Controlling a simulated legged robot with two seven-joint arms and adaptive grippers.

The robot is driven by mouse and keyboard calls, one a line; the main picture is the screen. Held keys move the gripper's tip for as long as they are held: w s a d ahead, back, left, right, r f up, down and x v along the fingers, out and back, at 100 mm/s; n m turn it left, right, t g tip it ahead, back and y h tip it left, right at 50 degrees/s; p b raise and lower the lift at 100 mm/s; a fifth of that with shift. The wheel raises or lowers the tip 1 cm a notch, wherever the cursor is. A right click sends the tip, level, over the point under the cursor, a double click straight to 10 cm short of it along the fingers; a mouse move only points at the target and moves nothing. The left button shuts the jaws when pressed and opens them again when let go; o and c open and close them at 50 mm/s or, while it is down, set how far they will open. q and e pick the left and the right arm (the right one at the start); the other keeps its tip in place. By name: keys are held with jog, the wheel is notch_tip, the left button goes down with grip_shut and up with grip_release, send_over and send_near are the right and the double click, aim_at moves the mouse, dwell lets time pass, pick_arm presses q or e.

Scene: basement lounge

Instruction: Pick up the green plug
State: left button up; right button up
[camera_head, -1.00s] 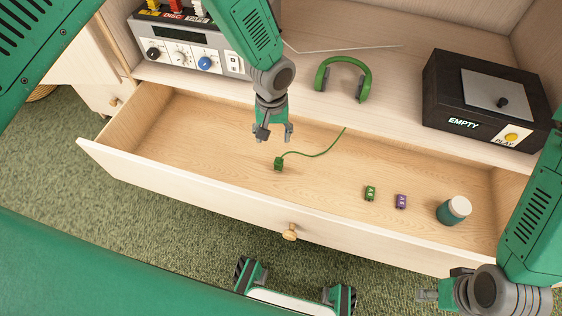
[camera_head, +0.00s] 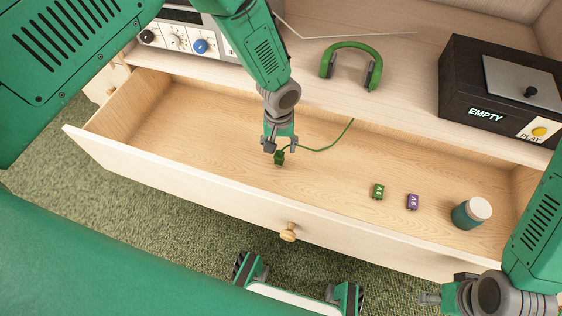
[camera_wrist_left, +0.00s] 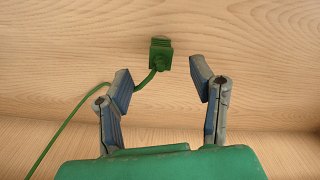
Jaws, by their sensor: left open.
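The green plug (camera_head: 279,158) lies in the open wooden drawer, left of its middle, with a thin green cord running to the right and back. My left gripper (camera_head: 280,146) is just above and behind the plug, its fingers apart and empty. In the left wrist view the plug (camera_wrist_left: 160,53) is just beyond the open fingertips, roughly centred between them, not gripped. The cord trails away past the left finger. My right gripper (camera_head: 432,299) is at the lower right, outside the drawer front; its fingers are too small to read.
Green headphones (camera_head: 350,62), a black box (camera_head: 500,90) marked EMPTY and a grey control panel (camera_head: 185,36) are on the surface behind. The drawer's left part is clear.

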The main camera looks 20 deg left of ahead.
aim_at(279, 156)
pick_arm(q)
jog(key=f+b, duration=0.1)
jog(key=f, duration=0.1)
jog(key=f+b, duration=0.1)
jog(key=f, duration=0.2)
jog(key=shift+s+a+f+b, duration=0.1)
jog(key=shift+s+f+b, duration=0.1)
jog(key=shift+b, duration=0.15)
jog(key=shift+r, duration=0.2)
jog(key=shift+d, duration=0.2)
grip_shut()
jog(key=shift+a, duration=0.1)
